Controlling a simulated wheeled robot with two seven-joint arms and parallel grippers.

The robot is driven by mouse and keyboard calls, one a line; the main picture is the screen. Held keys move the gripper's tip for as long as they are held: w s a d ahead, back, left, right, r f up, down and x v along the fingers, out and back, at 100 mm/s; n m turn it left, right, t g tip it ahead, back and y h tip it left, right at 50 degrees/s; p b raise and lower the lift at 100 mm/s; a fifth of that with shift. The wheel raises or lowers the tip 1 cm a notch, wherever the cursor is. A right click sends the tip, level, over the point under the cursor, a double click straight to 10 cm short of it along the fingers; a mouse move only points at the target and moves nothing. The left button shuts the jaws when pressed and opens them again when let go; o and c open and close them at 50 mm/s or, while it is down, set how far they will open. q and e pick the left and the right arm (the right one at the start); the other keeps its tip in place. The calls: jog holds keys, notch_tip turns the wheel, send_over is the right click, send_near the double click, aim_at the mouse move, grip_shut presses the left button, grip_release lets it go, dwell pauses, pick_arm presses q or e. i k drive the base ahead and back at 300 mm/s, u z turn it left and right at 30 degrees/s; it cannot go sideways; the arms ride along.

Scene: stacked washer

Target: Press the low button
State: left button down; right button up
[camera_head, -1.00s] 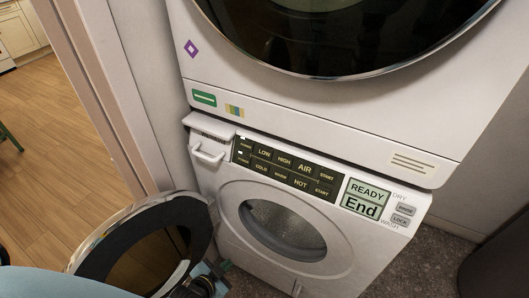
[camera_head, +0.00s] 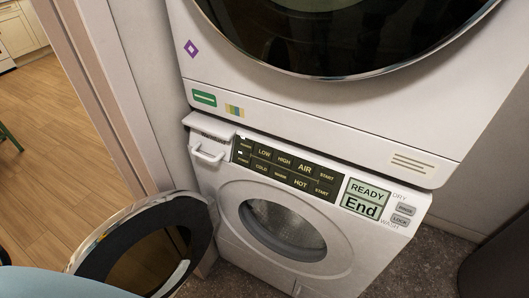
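The LOW button (camera_head: 264,152) is a dark key with light lettering in the upper row of the black control panel (camera_head: 309,192) on the stacked washer. HIGH (camera_head: 284,160) and AIR (camera_head: 305,168) sit to its right, and COLD (camera_head: 261,168) is below it. The display (camera_head: 362,199) at the panel's right reads READY above End. Neither gripper is in view, and nothing covers the LOW button. A pale blue part of my own body shows at the bottom left.
The lower washer's round door (camera_head: 132,246) hangs open at the lower left, beside the drum opening (camera_head: 288,228). A white detergent drawer handle (camera_head: 208,153) juts out left of the panel. The upper dryer (camera_head: 330,125) overhangs the panel. Space before the panel is clear.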

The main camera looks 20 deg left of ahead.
aim_at(266, 153)
jog(key=k, duration=1.3)
jog(key=u, duration=0.6)
jog(key=i, duration=1.1)
jog(key=z, duration=0.65)
